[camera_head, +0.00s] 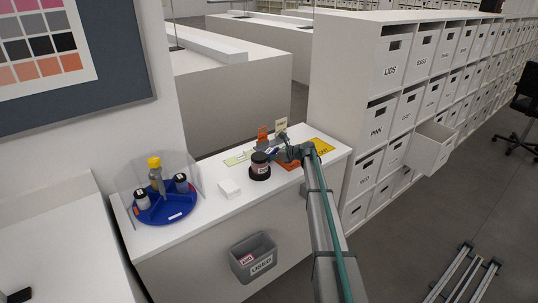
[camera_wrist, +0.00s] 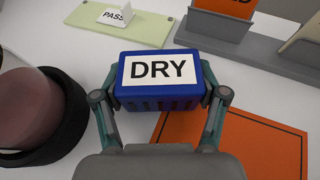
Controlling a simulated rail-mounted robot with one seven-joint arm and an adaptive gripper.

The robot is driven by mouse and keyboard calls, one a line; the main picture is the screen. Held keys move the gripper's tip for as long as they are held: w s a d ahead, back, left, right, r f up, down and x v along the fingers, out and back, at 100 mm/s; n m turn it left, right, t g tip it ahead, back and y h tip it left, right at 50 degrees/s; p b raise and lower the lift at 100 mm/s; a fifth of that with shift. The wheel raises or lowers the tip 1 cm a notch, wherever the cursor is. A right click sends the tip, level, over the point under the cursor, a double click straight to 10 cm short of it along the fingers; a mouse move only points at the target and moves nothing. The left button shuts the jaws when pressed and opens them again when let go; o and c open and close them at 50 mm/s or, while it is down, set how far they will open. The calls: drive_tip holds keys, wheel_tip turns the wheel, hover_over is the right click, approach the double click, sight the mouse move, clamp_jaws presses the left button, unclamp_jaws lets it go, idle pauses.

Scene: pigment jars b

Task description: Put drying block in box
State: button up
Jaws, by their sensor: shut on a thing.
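The drying block (camera_wrist: 160,98) is a blue block with a white label reading DRY, and it sits between the fingers of my gripper (camera_wrist: 161,90) in the wrist view. My gripper is shut on it, one finger at each side. In the head view my gripper (camera_head: 285,153) is over the back right of the white counter (camera_head: 205,214), and the block is too small to make out there. Which box the task means is unclear. A grey open bin (camera_head: 262,268) hangs on the counter front, and labelled white boxes (camera_head: 392,62) fill the shelves at the right.
A dark-based jar (camera_head: 260,168) stands close left of my gripper; it shows large in the wrist view (camera_wrist: 35,115). An orange mat (camera_wrist: 262,140) lies below right. A PASS card on a green plate (camera_wrist: 120,28) and a grey holder (camera_wrist: 240,45) stand behind. A blue tray (camera_head: 163,210) holds bottles.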

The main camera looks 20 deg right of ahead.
drive_tip(key=o, duration=1.1)
drive_tip(key=shift+f, duration=0.1)
drive_tip(key=shift+o, duration=0.2)
drive_tip(key=shift+o, duration=0.3)
drive_tip(key=b+v, duration=0.2)
drive_tip(key=v, duration=1)
drive_tip(key=shift+b, duration=0.35)
